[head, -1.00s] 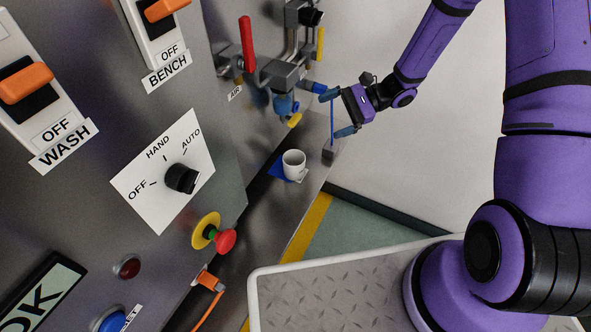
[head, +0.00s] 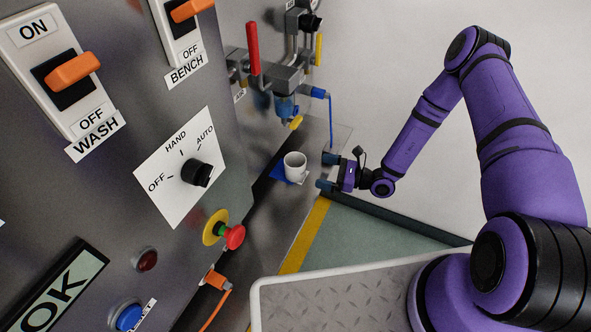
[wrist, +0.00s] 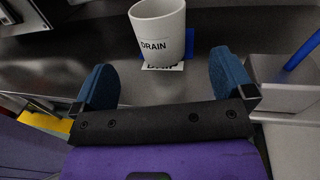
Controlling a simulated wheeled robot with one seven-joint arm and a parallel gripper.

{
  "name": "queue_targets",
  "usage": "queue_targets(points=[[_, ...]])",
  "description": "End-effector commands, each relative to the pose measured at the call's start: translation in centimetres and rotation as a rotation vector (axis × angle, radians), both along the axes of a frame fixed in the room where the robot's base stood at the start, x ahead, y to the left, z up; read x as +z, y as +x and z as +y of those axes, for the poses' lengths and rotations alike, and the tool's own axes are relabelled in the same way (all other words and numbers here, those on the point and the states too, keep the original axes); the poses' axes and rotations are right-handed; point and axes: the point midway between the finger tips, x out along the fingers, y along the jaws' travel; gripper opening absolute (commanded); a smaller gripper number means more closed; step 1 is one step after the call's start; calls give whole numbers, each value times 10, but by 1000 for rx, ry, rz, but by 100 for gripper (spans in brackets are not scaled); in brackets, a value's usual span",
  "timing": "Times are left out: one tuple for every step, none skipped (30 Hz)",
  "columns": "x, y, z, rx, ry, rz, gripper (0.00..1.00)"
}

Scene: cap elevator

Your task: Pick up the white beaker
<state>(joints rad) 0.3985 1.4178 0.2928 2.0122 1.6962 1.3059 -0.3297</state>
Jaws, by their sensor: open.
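The white beaker (head: 295,166) stands upright on the metal shelf, beside a blue patch. In the wrist view the white beaker (wrist: 157,30) is just beyond the fingertips, roughly centred between them, with a DRAIN label visible behind or on its front. My gripper (head: 326,172) is open and empty, to the right of the beaker at about shelf height, pointing toward it. In the wrist view my gripper (wrist: 163,78) has its two blue fingers spread wide, apart from the beaker.
A blue tube (head: 331,122) hangs down to a grey block (wrist: 285,82) right of the fingers in the wrist view. Valves with a red handle (head: 252,48) stand behind the beaker. The switch panel is at left, with a red emergency button (head: 235,237).

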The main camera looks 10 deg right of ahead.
Motion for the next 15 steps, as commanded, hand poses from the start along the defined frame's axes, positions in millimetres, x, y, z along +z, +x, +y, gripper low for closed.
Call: queue_targets(points=[[0,2,7,3,0,-1,100],[0,4,10,3,1,0,100],[1,6,16,3,2,-1,100],[1,7,21,4,2,-1,100],[1,9,25,4,1,-2,100],[1,12,30,3,0,-1,100],[0,13,33,3,0,-1,100],[0,15,36,4,-1,-2,100],[0,16,40,3,0,-1,100],[1,17,41,3,0,-1,100],[1,17,43,2,0,-1,100],[1,18,44,2,0,-1,100],[1,19,46,2,0,-1,100],[1,19,48,2,0,-1,100],[1,21,51,3,0,-1,100]])
